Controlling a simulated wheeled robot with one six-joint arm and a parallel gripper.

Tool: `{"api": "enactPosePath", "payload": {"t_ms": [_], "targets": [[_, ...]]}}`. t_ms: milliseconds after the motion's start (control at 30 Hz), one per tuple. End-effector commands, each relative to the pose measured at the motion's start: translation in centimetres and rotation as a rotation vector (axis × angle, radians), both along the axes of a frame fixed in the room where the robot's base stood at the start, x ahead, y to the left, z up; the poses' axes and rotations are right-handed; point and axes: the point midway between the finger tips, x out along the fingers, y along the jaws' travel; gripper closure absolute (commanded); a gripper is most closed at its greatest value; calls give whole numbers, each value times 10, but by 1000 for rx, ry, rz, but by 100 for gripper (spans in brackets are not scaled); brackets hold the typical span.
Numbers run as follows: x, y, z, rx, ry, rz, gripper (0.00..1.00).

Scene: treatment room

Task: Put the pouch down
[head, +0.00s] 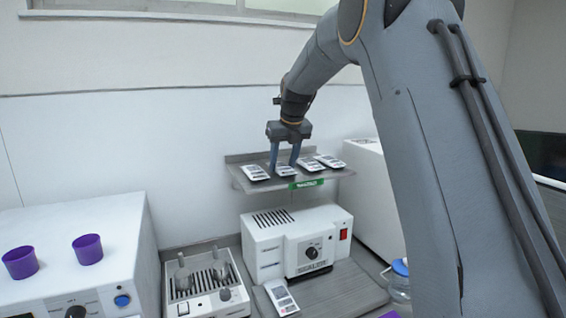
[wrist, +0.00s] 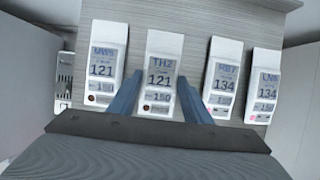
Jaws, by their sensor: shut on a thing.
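My gripper (head: 284,164) is at the grey shelf (head: 240,182), fingers pointing down. Its two blue fingers are shut on a white pouch labelled TH2 (wrist: 164,62), one finger on each side of it. The held pouch also shows in the head view (head: 286,171), in a row with other pouches. It lies flat on or just above the shelf; I cannot tell if it touches.
Similar pouches lie beside it: MW5 (wrist: 103,62) on the left, RB7 (wrist: 224,77) and LN5 (wrist: 263,86) on the right. Below the shelf stands a sealer (head: 290,243), with another pouch (head: 281,297) in front. Purple cups (head: 88,249) stand on a white unit at left.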

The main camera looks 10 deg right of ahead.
Motion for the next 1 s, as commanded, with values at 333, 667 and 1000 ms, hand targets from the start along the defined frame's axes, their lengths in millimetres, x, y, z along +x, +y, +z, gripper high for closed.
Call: {"api": "enactPosePath", "payload": {"t_ms": [333,667,1000], "targets": [[0,0,-1,0,0,0,37],[-6,-2,20,0,-4,0,37],[-32,-7,82,-1,-3,1,37]]}}
